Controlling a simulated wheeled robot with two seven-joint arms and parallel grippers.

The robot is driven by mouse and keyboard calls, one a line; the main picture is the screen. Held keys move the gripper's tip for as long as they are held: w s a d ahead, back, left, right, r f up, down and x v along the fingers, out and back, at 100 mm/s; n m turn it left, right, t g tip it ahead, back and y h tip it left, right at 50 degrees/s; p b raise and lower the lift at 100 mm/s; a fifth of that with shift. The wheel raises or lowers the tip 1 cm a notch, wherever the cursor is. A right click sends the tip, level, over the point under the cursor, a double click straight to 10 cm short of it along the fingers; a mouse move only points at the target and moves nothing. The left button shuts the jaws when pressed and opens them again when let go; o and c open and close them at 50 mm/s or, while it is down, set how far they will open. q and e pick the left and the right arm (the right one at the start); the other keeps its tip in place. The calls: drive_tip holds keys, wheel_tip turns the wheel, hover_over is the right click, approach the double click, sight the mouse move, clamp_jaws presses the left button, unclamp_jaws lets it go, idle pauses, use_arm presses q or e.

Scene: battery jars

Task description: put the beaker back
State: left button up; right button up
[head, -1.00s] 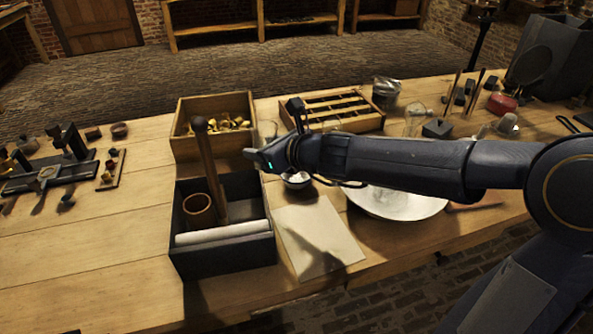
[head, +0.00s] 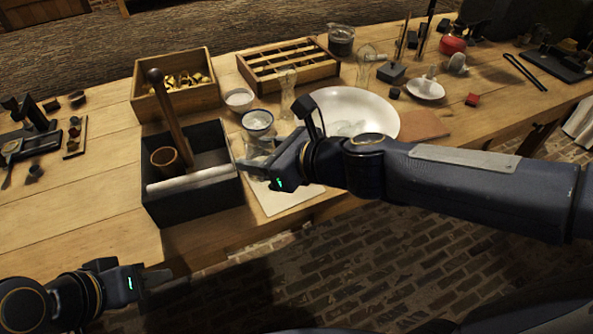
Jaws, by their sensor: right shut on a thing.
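My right gripper (head: 252,165) reaches in from the right, low over the pale sheet and beside the dark open box (head: 190,208). It is shut on the beaker, of which only a pale glassy patch (head: 262,145) shows by the fingers; the gripper hides most of it. A blue-rimmed bowl (head: 258,119) stands just behind. My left gripper (head: 158,279) is low at the left, in front of the table edge and away from the objects; its finger gap is unclear.
A small white bowl (head: 239,98), a narrow glass (head: 287,88), a large white dish (head: 385,110) and a jar (head: 341,40) stand behind.

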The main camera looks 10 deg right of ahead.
drive_tip(key=shift+s+d, duration=0.1)
drive_tip(key=shift+s, duration=0.35)
drive_tip(key=shift+w+d+f, duration=0.15)
drive_tip(key=shift+f, duration=0.15)
drive_tip(key=w+f+b, duration=0.1)
drive_tip(key=w+f, duration=0.2)
drive_tip(key=w, duration=0.1)
drive_tip(key=w+f+b, duration=0.2)
drive_tip(key=w+f, duration=0.1)
drive_tip(key=w, duration=0.1)
drive_tip(key=w+f+b, duration=0.2)
drive_tip(key=w, duration=0.2)
drive_tip(key=shift+w+d+f, duration=0.3)
drive_tip(key=shift+d+f, duration=0.1)
drive_tip(key=shift+w+f+b, duration=0.2)
drive_tip(key=shift+f+b, duration=0.1)
drive_tip(key=shift+b, duration=0.1)
drive_tip(key=shift+w+f+b, duration=0.15)
drive_tip(key=shift+f+b, duration=0.95)
drive_tip(key=shift+f, duration=0.45)
drive_tip(key=shift+f, duration=0.15)
drive_tip(key=o, duration=1.1)
